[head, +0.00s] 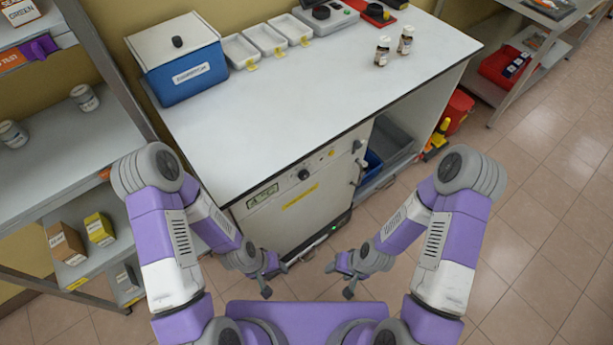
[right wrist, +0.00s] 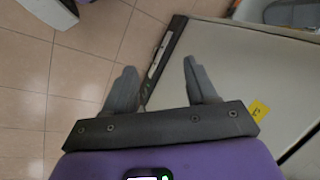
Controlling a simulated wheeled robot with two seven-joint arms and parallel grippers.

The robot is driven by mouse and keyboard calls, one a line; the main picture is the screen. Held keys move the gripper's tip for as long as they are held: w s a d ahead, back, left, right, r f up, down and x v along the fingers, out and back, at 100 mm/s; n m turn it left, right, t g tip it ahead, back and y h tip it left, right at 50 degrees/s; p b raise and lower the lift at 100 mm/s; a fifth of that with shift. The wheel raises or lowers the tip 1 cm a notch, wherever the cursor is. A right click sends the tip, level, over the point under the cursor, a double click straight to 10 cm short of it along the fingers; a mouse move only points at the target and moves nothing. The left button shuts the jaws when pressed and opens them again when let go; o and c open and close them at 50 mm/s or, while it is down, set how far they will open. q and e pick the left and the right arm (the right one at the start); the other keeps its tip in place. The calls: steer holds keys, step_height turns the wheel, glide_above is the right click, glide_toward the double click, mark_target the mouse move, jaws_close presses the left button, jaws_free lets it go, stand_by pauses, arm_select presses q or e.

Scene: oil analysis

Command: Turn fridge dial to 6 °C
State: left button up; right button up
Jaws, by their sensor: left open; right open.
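The white fridge (head: 296,220) stands under the counter, with a small display (head: 262,195) at the left of its front panel. A dark round dial (head: 303,174) sits to the right of the display; its setting is too small to read. My left gripper (head: 275,280) is open and empty, low in front of the fridge. My right gripper (head: 338,281) is open and empty, to the right of the left one and apart from the fridge. In the right wrist view its two fingers (right wrist: 161,85) are spread, with a pale panel behind and to the right.
The white counter (head: 270,110) holds a blue box (head: 185,75), white trays (head: 268,40) and two small bottles (head: 382,51). A shelf rack (head: 80,165) stands left. Tiled floor (head: 530,215) is clear on the right.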

mark_target(306, 177)
steer(key=shift+o, duration=0.4)
steer(key=shift+s+m+g+p, duration=0.35)
steer(key=shift+s+m+g, duration=0.05)
steer(key=shift+s, duration=0.1)
steer(key=s+a+r+m+g+y+p, duration=0.4)
steer(key=a+m+y+p, duration=0.1)
steer(key=a+m, duration=0.15)
steer(key=w+a+r+m+t+y+p, duration=0.2)
steer(key=w+a+r+m+t+y, duration=0.1)
steer(key=w+a+r+m+y, duration=0.15)
steer(key=w+d+r+m+t+h+p, duration=0.1)
steer(key=w+d+r+m+t+p, duration=0.15)
steer(key=w+m+t, duration=0.55)
steer(key=w+d+r+m+t+h+p, duration=0.15)
steer(key=w+d+m+t, duration=0.25)
steer(key=w+m+t, duration=0.5)
steer(key=w+a, duration=0.1)
steer(key=w, duration=0.1)
steer(key=w+a+n+g+b, duration=0.1)
steer(key=w+a, duration=0.1)
steer(key=w+a+r+n+g, duration=0.1)
steer(key=w, duration=0.2)
steer(key=shift+w+a+y+b, duration=0.1)
steer(key=shift+a+y+b, duration=0.2)
steer(key=shift+a, duration=0.05)
